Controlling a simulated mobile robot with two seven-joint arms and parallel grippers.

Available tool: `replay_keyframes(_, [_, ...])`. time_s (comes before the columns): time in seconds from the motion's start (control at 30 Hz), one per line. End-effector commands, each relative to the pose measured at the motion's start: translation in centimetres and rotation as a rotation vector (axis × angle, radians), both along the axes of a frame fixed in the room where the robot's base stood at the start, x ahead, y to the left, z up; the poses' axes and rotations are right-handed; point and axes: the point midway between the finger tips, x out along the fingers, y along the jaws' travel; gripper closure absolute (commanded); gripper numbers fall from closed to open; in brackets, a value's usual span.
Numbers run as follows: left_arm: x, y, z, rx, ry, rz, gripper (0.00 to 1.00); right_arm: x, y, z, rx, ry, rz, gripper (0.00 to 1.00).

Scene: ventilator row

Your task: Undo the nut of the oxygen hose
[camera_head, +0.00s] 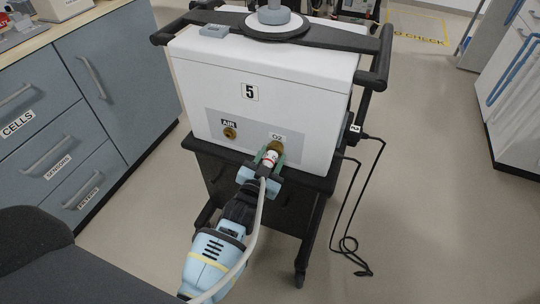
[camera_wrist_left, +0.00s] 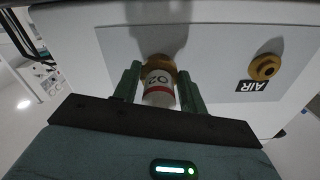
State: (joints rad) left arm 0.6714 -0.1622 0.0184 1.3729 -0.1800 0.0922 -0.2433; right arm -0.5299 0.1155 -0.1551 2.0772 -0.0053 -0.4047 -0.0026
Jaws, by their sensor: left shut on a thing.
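The white ventilator marked 5 (camera_head: 262,84) stands on a dark cart. Its rear panel has a brass AIR port (camera_head: 229,133) and an O2 port to the right. The grey oxygen hose (camera_head: 257,222) hangs down along my left arm. My right gripper is not in view.
Grey drawers labelled CELLS, SENSORS and FILTERS (camera_head: 60,165) stand at the left. The cart's black handle rail (camera_head: 376,62) sticks out at the upper right. A black power cable (camera_head: 343,215) hangs to the floor. Floor to the right is clear.

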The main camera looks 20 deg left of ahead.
Motion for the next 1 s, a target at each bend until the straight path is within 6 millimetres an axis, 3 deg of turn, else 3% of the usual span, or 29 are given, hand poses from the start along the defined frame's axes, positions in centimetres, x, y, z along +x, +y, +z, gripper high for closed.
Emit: replay_keyframes(1.0, [0.0,-0.4,0.1,-0.964,0.014,-0.001,0.81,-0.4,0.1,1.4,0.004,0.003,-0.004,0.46])
